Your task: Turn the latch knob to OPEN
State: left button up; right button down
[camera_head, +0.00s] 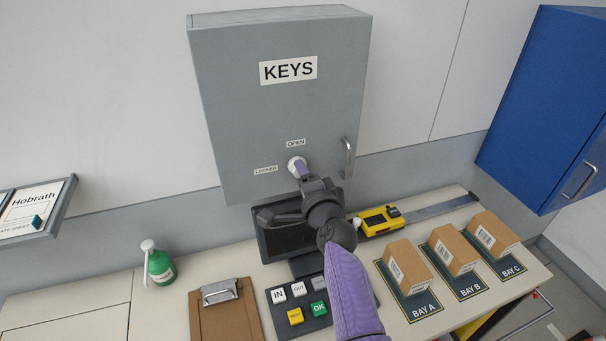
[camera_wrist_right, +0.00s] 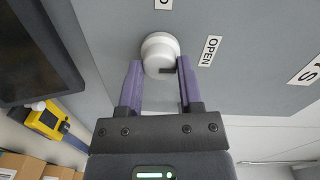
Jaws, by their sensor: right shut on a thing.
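The white round latch knob (camera_head: 293,163) is on the front of the grey key cabinet (camera_head: 240,120), below the KEYS sign. The OPEN label (camera_head: 296,143) is above the knob and the LOCKED label (camera_head: 265,170) is to its left. My right gripper (camera_head: 302,171) is at the knob and partly covers it. In the right wrist view my right gripper (camera_wrist_right: 158,70) has a purple finger on each side of the knob (camera_wrist_right: 158,50), shut on it. A dark mark shows on the knob's lower right there; which label it points to is unclear. My left gripper is not in view.
A metal handle (camera_head: 347,157) sticks out right of the knob. A dark screen (camera_head: 285,238) stands below the cabinet. The counter holds a yellow device (camera_head: 381,220), a clipboard (camera_head: 226,315), a green bottle (camera_head: 160,267) and boxes (camera_head: 404,267). A blue cabinet (camera_head: 545,100) hangs at right.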

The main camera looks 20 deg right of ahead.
dwell(0.4)
jog(key=shift+c, duration=1.3)
grip_release()
jog(key=s+p, duration=0.4)
jog(key=s, duration=0.6)
jog(key=shift+d, duration=0.15)
jog(key=shift+r, duration=0.15)
